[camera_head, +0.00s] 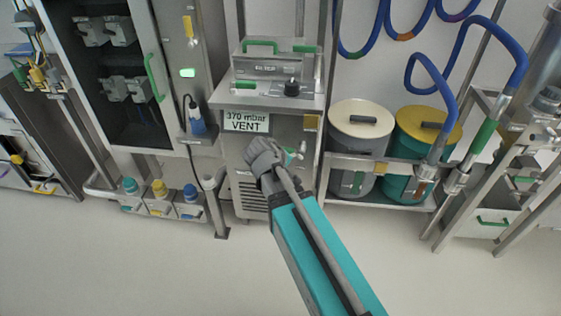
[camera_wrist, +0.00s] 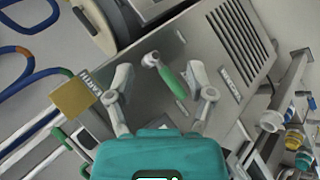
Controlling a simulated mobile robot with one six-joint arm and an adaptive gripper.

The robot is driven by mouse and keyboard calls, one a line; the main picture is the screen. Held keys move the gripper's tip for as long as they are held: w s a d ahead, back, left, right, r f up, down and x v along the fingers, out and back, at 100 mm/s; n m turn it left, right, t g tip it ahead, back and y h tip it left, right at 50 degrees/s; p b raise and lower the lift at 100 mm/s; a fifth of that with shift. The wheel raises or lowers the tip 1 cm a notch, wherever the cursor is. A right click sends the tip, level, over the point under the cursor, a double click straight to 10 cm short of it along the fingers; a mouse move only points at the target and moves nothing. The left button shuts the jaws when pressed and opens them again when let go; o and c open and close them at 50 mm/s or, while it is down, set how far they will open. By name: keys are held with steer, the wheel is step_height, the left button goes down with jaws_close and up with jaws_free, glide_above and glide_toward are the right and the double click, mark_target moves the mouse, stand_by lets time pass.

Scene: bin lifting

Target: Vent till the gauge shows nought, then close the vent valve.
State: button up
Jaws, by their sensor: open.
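The gauge display (camera_head: 247,121) on the front of the grey cabinet reads "370 mbar VENT". The vent valve, a small metal fitting with a green lever, partly shows in the head view (camera_head: 302,147), just right of my gripper (camera_head: 263,153). In the wrist view the whole vent valve (camera_wrist: 171,78) appears on the grey panel, its lever slanting down to the right. My gripper (camera_wrist: 160,74) is open and empty, with its fingers on either side of the valve in the picture. A gap seems to remain between fingers and lever, but the depth is hard to judge.
A dark glass-fronted cabinet (camera_head: 130,115) is on the left. The floor (camera_head: 130,265) in front is clear.

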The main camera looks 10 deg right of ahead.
mark_target(289, 150)
steer(key=w+a+f+n+t+h+b, duration=0.2)
steer(key=w+a+f+n+t+b, duration=0.4)
steer(key=b, duration=0.9)
steer(key=w+a+f+t, duration=0.1)
steer(key=a, duration=0.2)
steer(key=shift+w+h, duration=0.3)
steer(key=shift+w, duration=0.1)
steer(key=shift+a, duration=0.1)
steer(key=b+x, duration=0.2)
steer(key=x, duration=1.2)
steer(key=shift+b, duration=0.35)
steer(key=shift+s, duration=0.1)
jaws_close()
